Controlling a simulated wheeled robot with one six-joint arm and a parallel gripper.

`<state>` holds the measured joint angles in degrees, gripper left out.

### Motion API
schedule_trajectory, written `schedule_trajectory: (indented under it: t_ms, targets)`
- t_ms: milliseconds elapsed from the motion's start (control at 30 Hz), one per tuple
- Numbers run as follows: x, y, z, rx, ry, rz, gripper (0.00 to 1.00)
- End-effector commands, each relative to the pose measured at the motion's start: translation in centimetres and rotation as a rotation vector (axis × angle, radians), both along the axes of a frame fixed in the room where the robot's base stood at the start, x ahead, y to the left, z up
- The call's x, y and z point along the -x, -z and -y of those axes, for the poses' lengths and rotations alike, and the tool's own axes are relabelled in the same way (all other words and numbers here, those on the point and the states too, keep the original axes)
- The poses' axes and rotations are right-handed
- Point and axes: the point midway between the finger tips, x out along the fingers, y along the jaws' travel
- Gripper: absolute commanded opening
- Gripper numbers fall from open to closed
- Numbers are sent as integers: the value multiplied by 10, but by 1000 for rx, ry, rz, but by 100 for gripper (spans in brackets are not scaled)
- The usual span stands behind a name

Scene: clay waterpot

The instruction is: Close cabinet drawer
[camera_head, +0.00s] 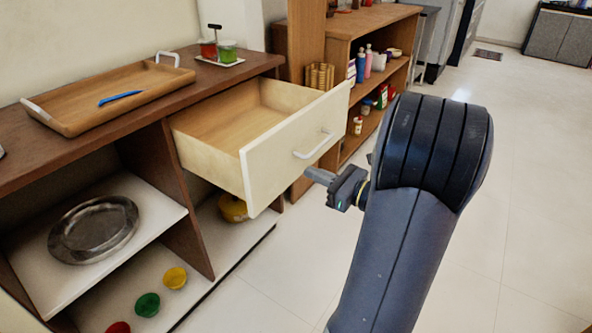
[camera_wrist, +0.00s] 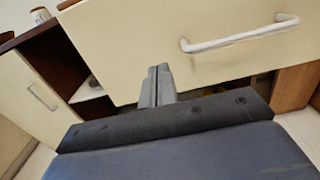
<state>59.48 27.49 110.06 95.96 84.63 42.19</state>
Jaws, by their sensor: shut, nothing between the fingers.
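The cabinet drawer (camera_head: 262,130) is pulled well out of the brown cabinet (camera_head: 115,135) and looks empty. Its cream front has a white bar handle (camera_head: 311,146). In the wrist view the drawer front (camera_wrist: 150,40) fills the upper part, with the handle (camera_wrist: 240,38) to the right of my fingers. My gripper (camera_head: 308,172) is shut and empty, just outside the lower part of the drawer front. In the wrist view the closed fingertips (camera_wrist: 157,70) overlap the lower edge of the front. I cannot tell whether they touch it.
A wooden tray (camera_head: 68,121) with a blue item and a small rack with red and green jars (camera_head: 228,53) are on the cabinet top. A metal plate (camera_head: 93,247) and several small bowls sit on the shelves below. Open floor (camera_head: 535,200) lies to the right.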

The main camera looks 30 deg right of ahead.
Motion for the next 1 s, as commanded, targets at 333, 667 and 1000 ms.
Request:
schedule_trajectory:
  t_ms: [333,667,1000]
  targets:
    - [-46,2,-19,2,-2,0,0]
    - [-54,0,-22,0,1,-1,0]
    - [-58,0,-25,0,-1,-1,0]
